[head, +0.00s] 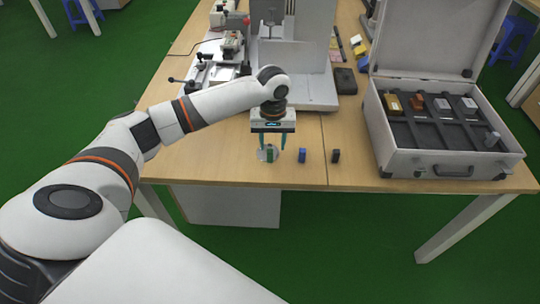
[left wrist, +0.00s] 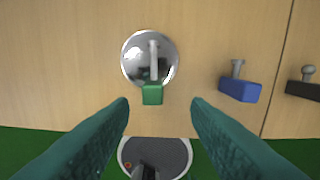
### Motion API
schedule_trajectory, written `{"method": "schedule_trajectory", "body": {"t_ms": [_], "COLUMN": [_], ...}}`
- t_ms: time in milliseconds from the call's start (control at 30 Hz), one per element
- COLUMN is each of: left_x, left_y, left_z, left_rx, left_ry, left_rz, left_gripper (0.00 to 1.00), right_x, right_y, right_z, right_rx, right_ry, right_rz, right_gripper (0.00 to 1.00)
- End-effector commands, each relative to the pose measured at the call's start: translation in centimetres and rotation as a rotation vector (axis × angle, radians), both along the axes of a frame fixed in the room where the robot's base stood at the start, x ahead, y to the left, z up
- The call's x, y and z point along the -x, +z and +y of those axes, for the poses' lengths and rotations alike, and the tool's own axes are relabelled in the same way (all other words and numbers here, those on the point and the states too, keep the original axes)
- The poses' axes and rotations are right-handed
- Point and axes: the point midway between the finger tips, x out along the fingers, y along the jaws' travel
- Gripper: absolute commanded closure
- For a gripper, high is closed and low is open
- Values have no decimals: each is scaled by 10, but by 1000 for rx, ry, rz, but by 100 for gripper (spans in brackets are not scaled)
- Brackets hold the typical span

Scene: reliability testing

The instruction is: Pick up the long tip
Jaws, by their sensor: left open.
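The long tip, a green block with a long pale rod (left wrist: 153,92), lies over a shiny round metal disc (left wrist: 130,62) in the left wrist view. In the head view the green block (head: 271,155) shows between my finger ends, near the table's front edge. My left gripper (head: 273,147) points down with its teal fingers spread. In the left wrist view its fingertips (left wrist: 160,103) are on either side of the green block, with gaps to both sides. Nothing is held. My right gripper is not in view.
A blue block with a short metal tip (left wrist: 239,89) and a black block with a ball tip (left wrist: 304,89) lie to the right. An open silver case (head: 440,160) stands at the right. Metal equipment (head: 304,60) stands behind my gripper. The table's front edge is close.

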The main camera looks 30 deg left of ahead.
Motion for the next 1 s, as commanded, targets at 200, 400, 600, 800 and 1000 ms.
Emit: {"method": "schedule_trajectory", "body": {"t_ms": [200,400,600,800,1000], "left_x": [0,0,0,0,0], "left_y": [-21,-49,-55,-55,-54], "left_z": [6,9,9,9,9], "left_rx": [-2,0,0,-1,-1], "left_ry": [2,-1,-2,-2,-2], "left_rz": [3,1,-1,-1,-1], "left_gripper": [56,56,56,71,100], "right_x": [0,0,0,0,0], "right_y": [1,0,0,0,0], "right_z": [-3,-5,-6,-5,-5], "right_rx": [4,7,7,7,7], "right_ry": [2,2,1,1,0], "right_rz": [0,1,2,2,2], "right_gripper": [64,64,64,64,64]}}
